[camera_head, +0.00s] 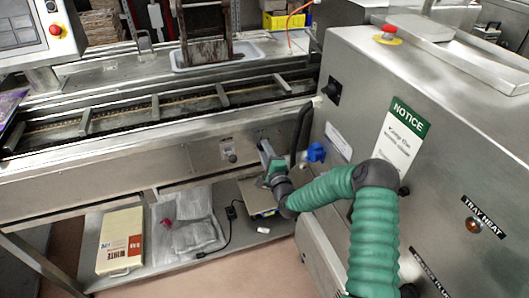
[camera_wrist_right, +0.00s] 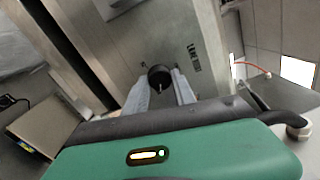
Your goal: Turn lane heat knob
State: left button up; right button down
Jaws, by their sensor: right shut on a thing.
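The lane heat knob (camera_wrist_right: 160,78) is a round black knob with a light pointer mark on a steel panel. Beside it in the wrist view is a printed label (camera_wrist_right: 194,58), seen at an angle and only partly readable. My right gripper (camera_wrist_right: 160,88) has its two grey fingers on either side of the knob and is shut on it. In the head view my right gripper (camera_head: 266,152) reaches the conveyor's front panel, and it hides the knob there. My left gripper is not in view.
Another dark knob (camera_head: 232,157) sits on the panel to the left. A blue fitting (camera_head: 316,152) and a black hose (camera_head: 300,130) are close to my right forearm. The steel cabinet (camera_head: 345,100) stands at right. The lower shelf holds a box (camera_head: 120,240) and plastic bags (camera_head: 187,222).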

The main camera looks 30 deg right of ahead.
jog(key=shift+s+d+f+m, duration=0.1)
jog(key=shift+f+m, duration=0.2)
jog(key=shift+m, duration=0.3)
jog(key=c, duration=1.4)
grip_release()
jog(key=o, duration=0.4)
jog(key=shift+d, duration=0.1)
jog(key=shift+c, duration=0.2)
jog(key=shift+r, duration=0.1)
